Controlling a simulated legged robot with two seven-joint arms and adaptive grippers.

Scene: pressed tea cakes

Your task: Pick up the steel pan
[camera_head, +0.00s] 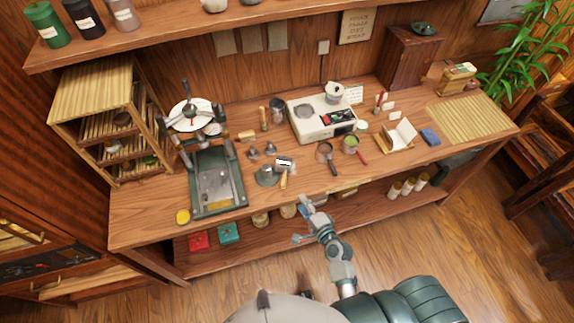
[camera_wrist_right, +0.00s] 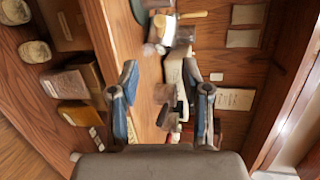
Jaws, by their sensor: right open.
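A small round pan with a dark handle (camera_head: 325,149) lies on the wooden workbench in front of the white scale; it is probably the steel pan, but its material is hard to tell. My right gripper (camera_head: 301,219) is in front of the bench's front edge, apart from the pan, and is open and empty. In the right wrist view the two blue fingers (camera_wrist_right: 165,100) are spread wide, with blurred bench items beyond them. I cannot make out the pan clearly there. My left gripper is not in view.
The workbench (camera_head: 140,215) also holds a green press (camera_head: 214,178), a white scale (camera_head: 318,119), a steel cone (camera_head: 267,175) and a red-handled round item (camera_head: 351,144). A slatted rack (camera_head: 95,85) stands left. A lower shelf (camera_head: 255,240) runs under the bench; open floor lies in front.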

